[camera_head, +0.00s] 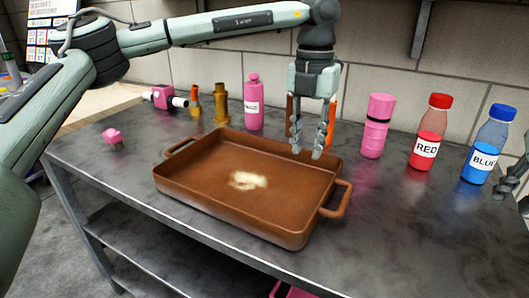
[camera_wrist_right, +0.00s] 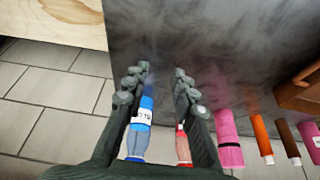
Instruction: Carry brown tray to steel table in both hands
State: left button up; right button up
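The brown tray (camera_head: 285,228) rests on a dark steel table (camera_head: 420,230), with one handle at its left back corner and one at its right front. A pale patch lies on its floor. The tray's edge also shows at the right of the right wrist view (camera_wrist_right: 299,92). My left gripper (camera_head: 307,153) points down over the tray's back right part, its fingers apart and empty. My right gripper (camera_head: 508,183) is partly cut off at the right edge of the head view. In the right wrist view its fingers (camera_wrist_right: 161,70) are spread, with nothing held between them.
A red bottle (camera_head: 429,133) and blue bottle (camera_head: 487,146) stand at the back right, beside a pink canister (camera_head: 375,126). A pink bottle (camera_head: 253,103), brass parts (camera_head: 221,104) and a pink device (camera_head: 160,97) stand behind the tray. A small pink knob (camera_head: 113,137) lies left.

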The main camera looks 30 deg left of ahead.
jog(key=v, duration=1.2)
jog(key=shift+a, duration=0.3)
pick_arm(q)
notch_tip(320, 180, up, 7)
jog(key=shift+p, duration=0.35)
pick_arm(e)
jog(key=shift+r, duration=0.3)
pick_arm(q)
jog(key=shift+s+f, duration=0.1)
pick_arm(e)
jog(key=shift+s+f, duration=0.1)
jog(key=shift+s, duration=0.05)
